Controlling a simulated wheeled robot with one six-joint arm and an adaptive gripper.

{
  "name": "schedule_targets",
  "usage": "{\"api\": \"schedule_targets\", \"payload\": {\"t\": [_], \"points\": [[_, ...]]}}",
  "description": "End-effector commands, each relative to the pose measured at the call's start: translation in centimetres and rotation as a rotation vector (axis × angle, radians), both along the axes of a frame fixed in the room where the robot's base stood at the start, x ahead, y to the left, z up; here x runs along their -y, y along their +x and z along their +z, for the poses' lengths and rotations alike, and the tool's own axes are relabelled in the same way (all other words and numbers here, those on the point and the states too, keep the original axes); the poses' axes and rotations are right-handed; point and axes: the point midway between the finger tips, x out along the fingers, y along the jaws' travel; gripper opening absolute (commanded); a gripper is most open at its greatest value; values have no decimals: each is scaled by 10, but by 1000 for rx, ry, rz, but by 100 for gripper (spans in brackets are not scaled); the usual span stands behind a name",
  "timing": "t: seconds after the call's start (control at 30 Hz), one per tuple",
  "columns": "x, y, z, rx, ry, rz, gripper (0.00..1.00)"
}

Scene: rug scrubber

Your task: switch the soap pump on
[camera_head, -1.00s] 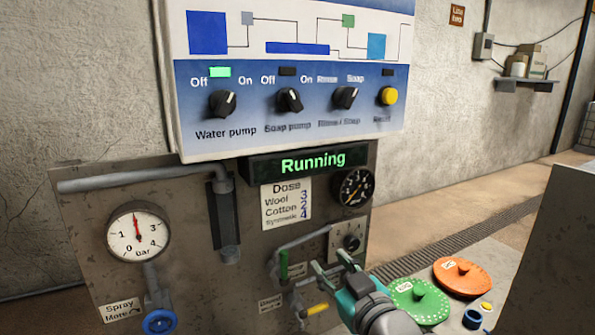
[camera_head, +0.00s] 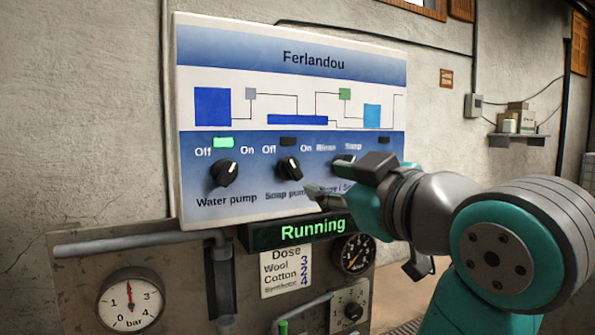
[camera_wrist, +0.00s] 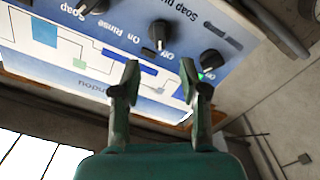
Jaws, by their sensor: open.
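The soap pump knob (camera_head: 289,168) is a black rotary knob on the white-and-blue panel, between Off and On labels. The small lamp (camera_head: 288,141) above it is dark. The knob also shows in the wrist view (camera_wrist: 160,34), upside down, beyond the fingertips. My gripper (camera_head: 322,190) is at the panel's lower right, just right of and below this knob in the head view. In the wrist view my gripper (camera_wrist: 160,68) has its two fingers spread with nothing between them, facing the panel. How far the tips stand from the panel is hard to tell.
The water pump knob (camera_head: 224,173) is left of the soap knob, its lamp (camera_head: 223,142) lit green. The rinse/soap knob (camera_head: 343,162) is partly covered by my gripper. The display (camera_head: 300,231) below reads Running. Gauges and pipes are lower down.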

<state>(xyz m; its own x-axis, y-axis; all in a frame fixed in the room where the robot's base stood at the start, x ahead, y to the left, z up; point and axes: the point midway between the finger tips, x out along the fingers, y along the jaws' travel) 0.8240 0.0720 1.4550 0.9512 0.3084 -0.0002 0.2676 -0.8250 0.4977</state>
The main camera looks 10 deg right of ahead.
Motion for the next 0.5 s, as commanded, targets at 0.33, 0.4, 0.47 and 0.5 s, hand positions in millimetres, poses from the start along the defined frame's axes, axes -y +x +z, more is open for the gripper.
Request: {"api": "schedule_targets", "payload": {"t": [0.33,0.4,0.47,0.5], "points": [[-12,33,2,-3,-3,2,44],[-16,46,1,-4,-2,3,44],[-19,56,1,-3,-3,2,44],[-21,63,1,-3,-3,1,44]]}}
